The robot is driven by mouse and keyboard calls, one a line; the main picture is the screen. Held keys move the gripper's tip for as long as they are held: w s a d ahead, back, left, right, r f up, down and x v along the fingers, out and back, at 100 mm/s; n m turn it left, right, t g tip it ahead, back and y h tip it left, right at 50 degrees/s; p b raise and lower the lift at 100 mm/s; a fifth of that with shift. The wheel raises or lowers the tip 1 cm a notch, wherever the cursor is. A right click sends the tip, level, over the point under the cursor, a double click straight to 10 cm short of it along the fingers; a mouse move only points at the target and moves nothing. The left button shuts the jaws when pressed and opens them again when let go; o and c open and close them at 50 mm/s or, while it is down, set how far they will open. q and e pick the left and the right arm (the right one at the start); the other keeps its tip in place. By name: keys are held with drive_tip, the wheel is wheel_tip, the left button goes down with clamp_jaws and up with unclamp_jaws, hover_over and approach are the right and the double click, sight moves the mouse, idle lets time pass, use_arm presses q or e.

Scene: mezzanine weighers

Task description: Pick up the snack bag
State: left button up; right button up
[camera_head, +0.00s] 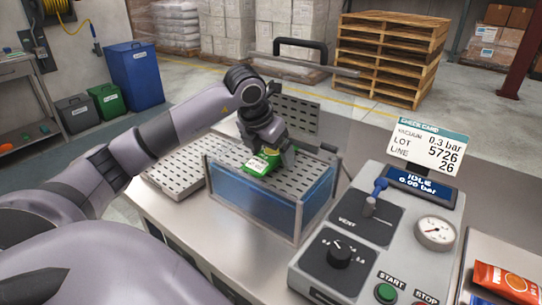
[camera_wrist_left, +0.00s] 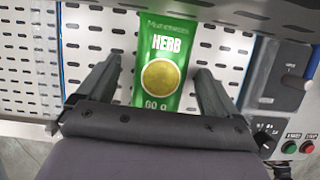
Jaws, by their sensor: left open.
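A green snack bag (camera_head: 261,163) marked HERB lies on the perforated plate (camera_head: 299,176) over a blue-tinted clear tank. In the left wrist view the same bag (camera_wrist_left: 162,45) shows its yellow disc and "60 g" print. My left gripper (camera_head: 268,150) is over the bag and hides part of it in the head view. In the left wrist view its two fingers stand apart, one on each side of the bag, with gaps visible between them and it. My right gripper is in neither view.
A control box (camera_head: 374,240) with a gauge, knob and buttons stands right of the tank. A check card (camera_head: 428,146) rises behind it. An orange bag (camera_head: 507,281) lies at the far right. Another perforated plate (camera_head: 178,180) is left of the tank.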

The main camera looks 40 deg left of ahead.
use_arm(q)
drive_tip(key=c, duration=1.1)
drive_tip(key=shift+r, duration=0.1)
drive_tip(key=shift+c, duration=0.2)
